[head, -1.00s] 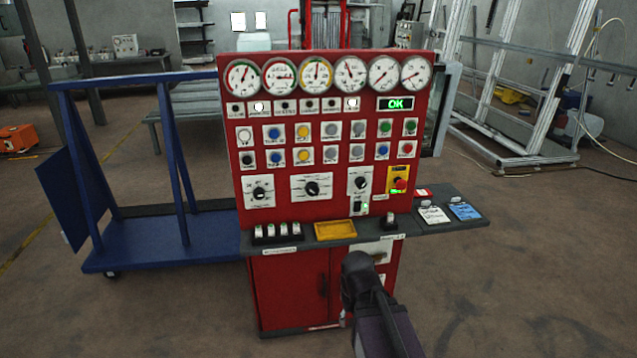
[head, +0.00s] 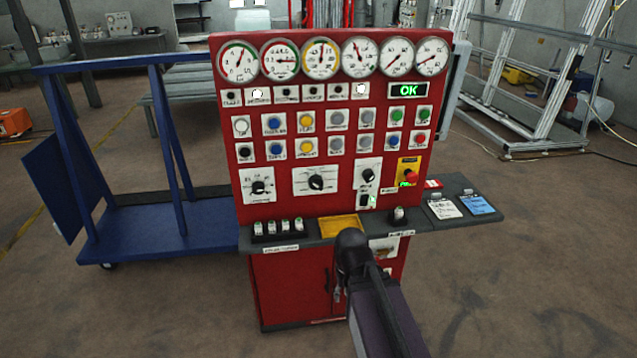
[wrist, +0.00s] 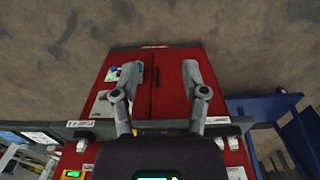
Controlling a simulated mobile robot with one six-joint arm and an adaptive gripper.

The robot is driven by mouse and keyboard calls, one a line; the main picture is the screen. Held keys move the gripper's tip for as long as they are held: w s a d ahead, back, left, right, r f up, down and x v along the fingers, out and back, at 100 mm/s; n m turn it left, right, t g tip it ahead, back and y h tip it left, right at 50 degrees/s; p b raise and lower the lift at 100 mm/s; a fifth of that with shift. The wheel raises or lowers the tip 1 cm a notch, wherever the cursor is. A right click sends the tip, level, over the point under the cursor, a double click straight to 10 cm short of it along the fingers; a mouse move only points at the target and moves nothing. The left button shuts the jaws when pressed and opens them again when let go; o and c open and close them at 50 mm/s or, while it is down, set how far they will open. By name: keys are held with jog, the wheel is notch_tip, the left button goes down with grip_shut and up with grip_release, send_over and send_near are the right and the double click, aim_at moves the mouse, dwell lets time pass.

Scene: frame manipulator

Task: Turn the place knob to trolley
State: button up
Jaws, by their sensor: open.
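The red control panel (head: 285,205) stands in front of me in the head view. It carries a left knob (head: 258,187), a middle knob (head: 316,182) and a right knob (head: 368,176), each black on a white plate. Their labels are too small to read, so I cannot tell which is the place knob. A blue trolley (head: 165,250) stands left of the panel. My gripper (wrist: 157,72) is open and empty in the wrist view, its fingers apart before the red cabinet doors (wrist: 170,95). In the head view my dark arm mostly hides it, below the shelf and the knobs.
A grey shelf (head: 300,236) juts out below the panel, with a yellow tray (head: 340,226), small switches (head: 278,229) and tags (head: 443,208) on it. A red emergency button (head: 409,175) sits right of the knobs. Floor is clear at the right front.

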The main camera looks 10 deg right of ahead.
jog(key=o, duration=0.4)
jog(key=shift+o, duration=1)
jog(key=shift+w+f, duration=0.1)
jog(key=shift+w, duration=0.05)
jog(key=w+d+r+n+t+h+b, duration=0.3)
jog(key=w+d+n+t+h, duration=0.25)
jog(key=w, duration=0.45)
jog(key=w+d+r+n+t+h+b, duration=0.35)
jog(key=w+d+n+t, duration=0.2)
jog(key=w, duration=0.35)
jog(key=w+a+n+t+y+b, duration=0.3)
jog(key=w+a+n, duration=0.3)
jog(key=n, duration=0.6)
jog(key=w+a+n+t+y+b, duration=0.3)
jog(key=w+a+n+t+y, duration=0.1)
jog(key=n, duration=0.9)
jog(key=shift+w+a+f+y, duration=0.35)
jog(key=shift+w+a+y, duration=0.55)
jog(key=shift+y, duration=0.3)
